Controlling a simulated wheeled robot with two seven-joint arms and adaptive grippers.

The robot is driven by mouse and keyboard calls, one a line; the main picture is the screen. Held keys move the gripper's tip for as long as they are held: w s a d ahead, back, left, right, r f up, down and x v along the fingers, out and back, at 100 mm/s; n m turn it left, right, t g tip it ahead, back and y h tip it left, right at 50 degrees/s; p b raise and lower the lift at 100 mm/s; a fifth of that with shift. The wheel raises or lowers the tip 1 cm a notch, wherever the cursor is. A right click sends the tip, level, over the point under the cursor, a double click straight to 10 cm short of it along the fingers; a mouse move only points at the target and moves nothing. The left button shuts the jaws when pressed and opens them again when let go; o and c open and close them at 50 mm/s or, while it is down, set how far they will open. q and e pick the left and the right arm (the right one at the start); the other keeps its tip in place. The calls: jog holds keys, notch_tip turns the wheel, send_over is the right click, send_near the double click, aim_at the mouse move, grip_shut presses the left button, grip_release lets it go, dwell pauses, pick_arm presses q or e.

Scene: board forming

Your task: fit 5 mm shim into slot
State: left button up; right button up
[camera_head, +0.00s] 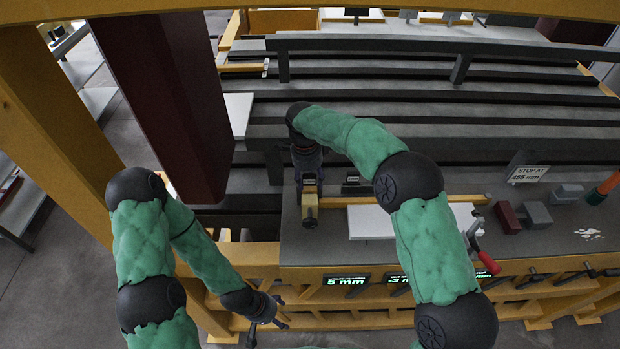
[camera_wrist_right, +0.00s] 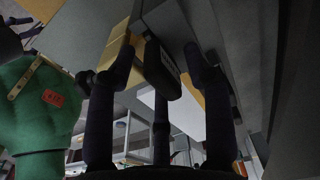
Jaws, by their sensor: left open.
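My right gripper (camera_head: 309,184) points down at the near edge of the grey bench top, close above a tan block with a round knob (camera_head: 310,208). In the right wrist view its fingers (camera_wrist_right: 160,75) stand around or beside a small dark piece with a pale label (camera_wrist_right: 166,72), next to the tan block (camera_wrist_right: 118,52). I cannot tell whether they grip it. Another small dark labelled block (camera_head: 352,186) stands to the right. I cannot make out the 5 mm shim or its slot for certain. My left gripper (camera_head: 268,318) is open and empty, low in front of the yellow frame.
A yellow bar (camera_head: 440,199) and a white panel (camera_head: 372,224) lie on the bench right of the tan block. A red-handled clamp (camera_head: 487,262), dark red block (camera_head: 507,217) and grey blocks (camera_head: 537,215) are farther right. A front display (camera_head: 346,281) reads 5 mm. A dark red column (camera_head: 165,100) stands at left.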

jog(key=shift+r, duration=0.1)
notch_tip(320, 180, up, 12)
jog(key=a, duration=0.1)
dwell(0.5)
dwell(0.4)
